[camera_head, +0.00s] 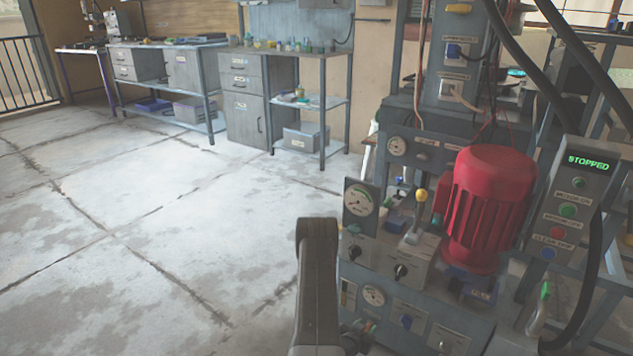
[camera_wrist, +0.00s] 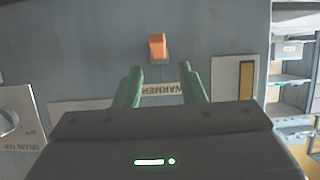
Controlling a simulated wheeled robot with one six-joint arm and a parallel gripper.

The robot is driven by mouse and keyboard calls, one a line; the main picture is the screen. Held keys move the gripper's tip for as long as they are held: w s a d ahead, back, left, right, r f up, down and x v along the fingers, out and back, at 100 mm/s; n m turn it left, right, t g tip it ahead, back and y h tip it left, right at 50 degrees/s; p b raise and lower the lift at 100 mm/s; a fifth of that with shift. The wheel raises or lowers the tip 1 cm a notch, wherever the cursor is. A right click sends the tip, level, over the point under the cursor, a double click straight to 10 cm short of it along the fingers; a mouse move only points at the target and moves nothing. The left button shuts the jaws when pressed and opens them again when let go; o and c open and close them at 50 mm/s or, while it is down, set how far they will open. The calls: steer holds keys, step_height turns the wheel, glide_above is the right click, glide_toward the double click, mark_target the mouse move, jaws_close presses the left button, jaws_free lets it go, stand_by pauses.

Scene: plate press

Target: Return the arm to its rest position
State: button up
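My gripper (camera_wrist: 163,76) shows in the wrist view as two green fingers held apart with nothing between them. It faces a grey panel (camera_wrist: 95,45) with an orange switch (camera_wrist: 157,47) just beyond the fingertips. A label reading WARMER (camera_wrist: 165,89), upside down, shows between the fingers. I cannot tell how far the fingertips are from the panel. In the head view my dark arm (camera_head: 318,280) stands upright at the lower middle, beside the press machine; the fingers cannot be made out there.
The machine carries a red motor (camera_head: 488,205), gauges, knobs and a yellow-topped lever (camera_head: 420,200). A control box (camera_head: 575,205) at the right displays STOPPED. Black hoses run down the right side. Open concrete floor (camera_head: 130,240) lies to the left, with workbenches (camera_head: 255,95) behind.

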steer(key=shift+s+a+r, duration=0.25)
steer(key=shift+s+a, duration=0.1)
steer(key=shift+s, duration=0.15)
